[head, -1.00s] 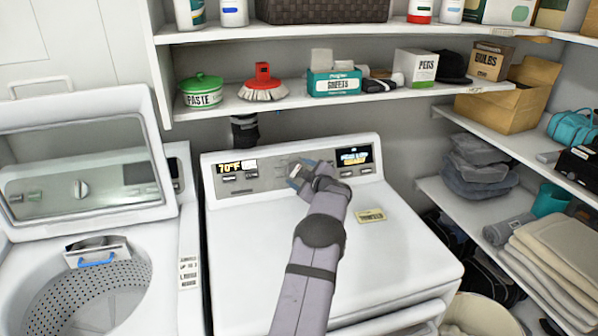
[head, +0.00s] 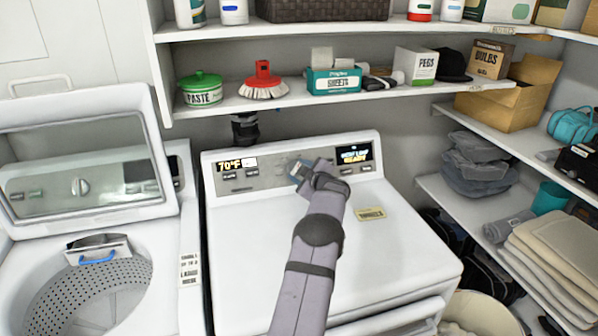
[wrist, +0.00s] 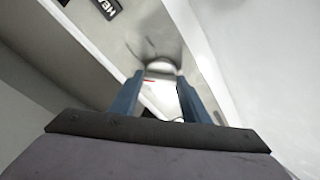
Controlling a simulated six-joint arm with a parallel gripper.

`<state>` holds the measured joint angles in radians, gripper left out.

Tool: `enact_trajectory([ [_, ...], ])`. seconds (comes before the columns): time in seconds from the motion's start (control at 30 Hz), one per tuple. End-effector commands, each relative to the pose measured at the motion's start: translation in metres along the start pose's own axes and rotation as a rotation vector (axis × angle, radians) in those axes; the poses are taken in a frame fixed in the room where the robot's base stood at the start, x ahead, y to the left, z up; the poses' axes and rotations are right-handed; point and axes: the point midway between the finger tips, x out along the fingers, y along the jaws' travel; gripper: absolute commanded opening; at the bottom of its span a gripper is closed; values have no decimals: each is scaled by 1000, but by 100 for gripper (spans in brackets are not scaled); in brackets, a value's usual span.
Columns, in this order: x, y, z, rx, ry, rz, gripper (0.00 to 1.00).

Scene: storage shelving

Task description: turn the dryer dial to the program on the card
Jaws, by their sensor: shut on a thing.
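The white dryer (head: 400,245) stands in the middle of the head view, with a grey control panel (head: 268,178) at its back. My gripper (head: 300,170) is at the middle of this panel and hides most of the dial there. In the wrist view, the two blue fingers of my gripper (wrist: 157,98) are shut on the silver dial (wrist: 162,68). The dial's pointer setting cannot be read clearly. A small yellowish card (head: 371,214) lies on the dryer top, right of my arm; its print is too small to read.
A left display (head: 236,164) shows 70°F; a lit right display (head: 354,153) has small text. An open washer (head: 85,260) stands at left. A loaded shelf (head: 300,98) hangs above the panel. Shelves with folded towels (head: 565,245) are at right. The dryer top is mostly clear.

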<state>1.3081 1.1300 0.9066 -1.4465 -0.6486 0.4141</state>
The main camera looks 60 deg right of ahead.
Motion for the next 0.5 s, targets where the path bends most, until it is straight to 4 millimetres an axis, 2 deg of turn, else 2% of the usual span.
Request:
enact_trajectory([
  [0.27, -1, 2, -1, -116, 1, -25, 20],
  [0.5, -1, 3, -1, -309, 0, -64, 20],
])
